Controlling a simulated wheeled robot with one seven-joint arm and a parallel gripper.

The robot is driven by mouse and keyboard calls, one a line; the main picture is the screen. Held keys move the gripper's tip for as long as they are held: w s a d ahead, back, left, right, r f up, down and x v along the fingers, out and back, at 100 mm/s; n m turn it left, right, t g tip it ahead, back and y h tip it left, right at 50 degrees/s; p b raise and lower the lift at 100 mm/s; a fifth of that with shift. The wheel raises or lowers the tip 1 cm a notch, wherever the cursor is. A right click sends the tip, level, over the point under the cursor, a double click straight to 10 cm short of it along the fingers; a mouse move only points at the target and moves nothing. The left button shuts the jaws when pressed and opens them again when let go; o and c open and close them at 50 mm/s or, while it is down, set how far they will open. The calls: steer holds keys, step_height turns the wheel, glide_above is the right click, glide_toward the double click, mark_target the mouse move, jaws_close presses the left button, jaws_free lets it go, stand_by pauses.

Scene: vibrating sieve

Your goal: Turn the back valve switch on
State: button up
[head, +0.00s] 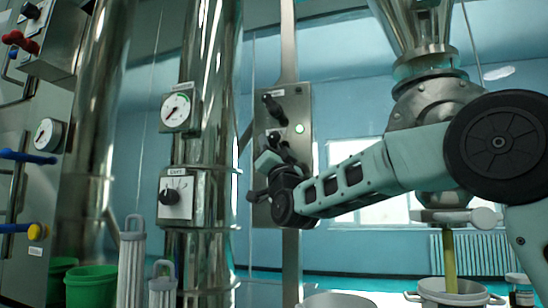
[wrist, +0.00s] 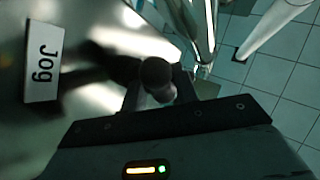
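A steel control panel (head: 298,110) with black switches stands behind my gripper in the head view. I cannot tell which switch is the back valve one; no such label is readable. My gripper (head: 258,192) is at the lower part of the panel, its fingers largely hidden by the wrist. In the wrist view, a dark round-ended knob (wrist: 157,75) lies between or just in front of the fingers, next to a white "Jog" label (wrist: 42,62). Contact is unclear.
A steel column left of the panel carries a gauge (head: 177,109) and a switch box (head: 177,198). A hopper outlet (head: 450,265) drops yellow material into a round bin (head: 455,294). Green buckets (head: 91,287) and grey cylinders (head: 131,265) stand at lower left.

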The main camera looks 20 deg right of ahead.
steer(key=b+v, duration=0.4)
steer(key=v, duration=1.3)
steer(key=shift+s+f, duration=0.1)
steer(key=a+f+n+g+y, duration=0.25)
steer(key=a+f+g, duration=0.25)
steer(key=f, duration=0.3)
steer(key=a+f+n+g+y, duration=0.25)
steer(key=a+f+g, duration=0.25)
steer(key=f, duration=0.4)
steer(key=s+a+f+n+g+h, duration=0.1)
steer(key=s+a+f+n+g, duration=0.1)
steer(key=s+f+g, duration=0.55)
steer(key=s+a+f+n+g+h, duration=0.1)
steer(key=s+a+f+n+g, duration=0.3)
steer(key=f, duration=0.6)
steer(key=s+d+f+n+g+h, duration=0.1)
steer(key=s+d+f+g+h, duration=0.2)
steer(key=s, duration=0.6)
steer(key=s+d+f+g+h, duration=0.1)
steer(key=s+d+f+g, duration=0.2)
steer(key=s+d+f, duration=0.5)
step_height(320, 180, up, 20)
steer(key=s+a+p, duration=0.2)
steer(key=p, duration=1.5)
steer(key=shift+s+a+p, duration=0.2)
steer(key=shift+p, duration=0.15)
